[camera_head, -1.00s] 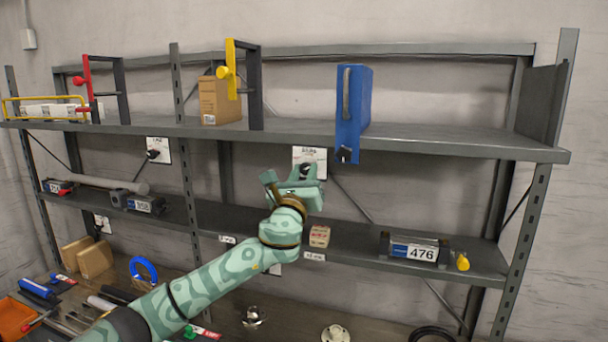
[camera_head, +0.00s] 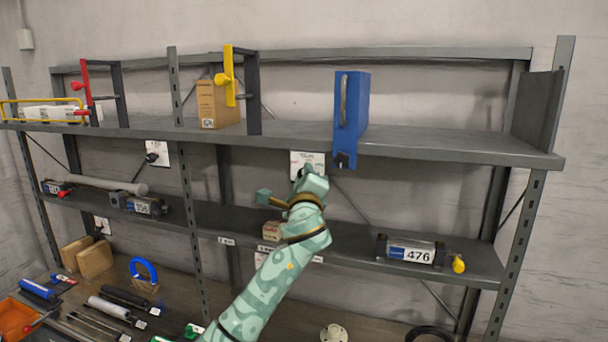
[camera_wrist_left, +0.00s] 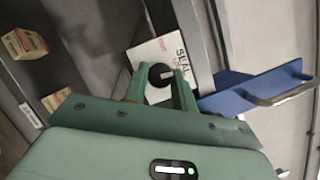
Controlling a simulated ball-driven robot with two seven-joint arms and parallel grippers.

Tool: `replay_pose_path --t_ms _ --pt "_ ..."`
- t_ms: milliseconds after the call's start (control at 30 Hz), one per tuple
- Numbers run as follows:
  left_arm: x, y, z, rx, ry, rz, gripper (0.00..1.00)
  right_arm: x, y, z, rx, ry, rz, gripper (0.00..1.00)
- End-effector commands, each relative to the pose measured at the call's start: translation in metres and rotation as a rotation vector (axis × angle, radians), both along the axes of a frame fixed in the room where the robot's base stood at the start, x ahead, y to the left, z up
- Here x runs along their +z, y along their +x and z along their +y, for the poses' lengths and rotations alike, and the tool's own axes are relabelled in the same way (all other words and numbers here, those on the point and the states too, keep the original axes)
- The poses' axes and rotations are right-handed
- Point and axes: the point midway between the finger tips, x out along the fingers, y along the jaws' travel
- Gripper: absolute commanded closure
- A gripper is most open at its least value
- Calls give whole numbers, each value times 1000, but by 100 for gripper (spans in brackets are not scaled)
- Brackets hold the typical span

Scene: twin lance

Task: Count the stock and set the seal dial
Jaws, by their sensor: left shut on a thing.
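The seal dial is a black knob (camera_wrist_left: 160,76) with a pale mark, on a white plate (camera_wrist_left: 148,52) lettered SEAL in the left wrist view. In the head view the plate (camera_head: 307,158) is on the back of the rack, below the top shelf. My left gripper (camera_head: 306,172) is at the plate, shut on the knob, with one finger on either side in the left wrist view. A small carton (camera_head: 271,230) stands on the middle shelf, partly hidden by my left arm. Two small cartons (camera_wrist_left: 24,44) (camera_wrist_left: 56,99) show in the left wrist view. My right gripper is out of view.
A blue panel (camera_head: 350,115) with a handle overhangs the top shelf, right of the plate. A brown box (camera_head: 217,103) stands on the top shelf (camera_head: 430,140). A device marked 476 (camera_head: 410,250) sits on the middle shelf at right. Tools lie on the bench at lower left.

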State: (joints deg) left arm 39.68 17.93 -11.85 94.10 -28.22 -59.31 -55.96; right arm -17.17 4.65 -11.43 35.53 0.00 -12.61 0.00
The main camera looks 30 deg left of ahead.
Motion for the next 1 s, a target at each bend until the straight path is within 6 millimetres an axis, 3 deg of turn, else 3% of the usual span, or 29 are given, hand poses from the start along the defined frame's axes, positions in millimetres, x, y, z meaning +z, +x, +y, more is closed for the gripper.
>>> replay_pose_path --t_ms 300,833,867,900,1000 --pt "1 0 0 2 -109 -26 96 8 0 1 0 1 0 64" --pt "0 0 0 2 -127 -30 96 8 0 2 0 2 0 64" --pt "0 0 0 2 -127 -30 65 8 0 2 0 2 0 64" --pt "0 0 0 2 -127 -30 54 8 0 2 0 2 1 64" --pt "1 0 0 1 -126 -31 52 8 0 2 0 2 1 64"
